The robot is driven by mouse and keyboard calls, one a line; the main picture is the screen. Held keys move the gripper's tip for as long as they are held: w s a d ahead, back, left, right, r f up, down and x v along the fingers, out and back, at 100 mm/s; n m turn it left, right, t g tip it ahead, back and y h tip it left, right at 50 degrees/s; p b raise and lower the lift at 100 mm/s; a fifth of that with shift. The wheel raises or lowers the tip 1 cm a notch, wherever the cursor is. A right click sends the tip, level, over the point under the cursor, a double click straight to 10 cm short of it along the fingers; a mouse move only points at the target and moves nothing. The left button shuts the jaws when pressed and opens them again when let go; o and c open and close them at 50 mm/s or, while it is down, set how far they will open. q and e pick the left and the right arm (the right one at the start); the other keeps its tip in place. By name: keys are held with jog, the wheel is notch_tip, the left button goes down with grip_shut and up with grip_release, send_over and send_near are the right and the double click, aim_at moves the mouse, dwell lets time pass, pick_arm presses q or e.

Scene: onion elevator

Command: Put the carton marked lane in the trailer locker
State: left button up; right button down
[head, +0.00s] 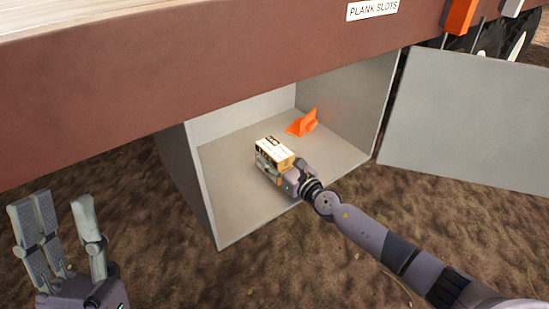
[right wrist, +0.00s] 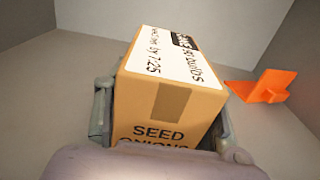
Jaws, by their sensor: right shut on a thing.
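The carton (head: 274,151) is a small tan box with a white printed label on top. In the right wrist view the carton (right wrist: 165,85) reads "SEED ONIONS" on its near side. My right gripper (head: 272,168) is shut on it, with fingers on both sides, inside the grey trailer locker (head: 230,205). I cannot tell whether the carton touches the locker floor. The locker's door (head: 465,120) stands open at the right. My left gripper (head: 68,235) is open and empty over the ground at the lower left.
An orange bracket-like object (head: 302,123) lies on the locker floor behind and right of the carton; it also shows in the right wrist view (right wrist: 262,87). The brown trailer edge (head: 180,80), with a "PLANK SLOTS" sign (head: 372,9), overhangs the locker. Locker floor left of the carton is clear.

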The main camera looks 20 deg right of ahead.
jog(key=c, duration=0.7)
grip_release()
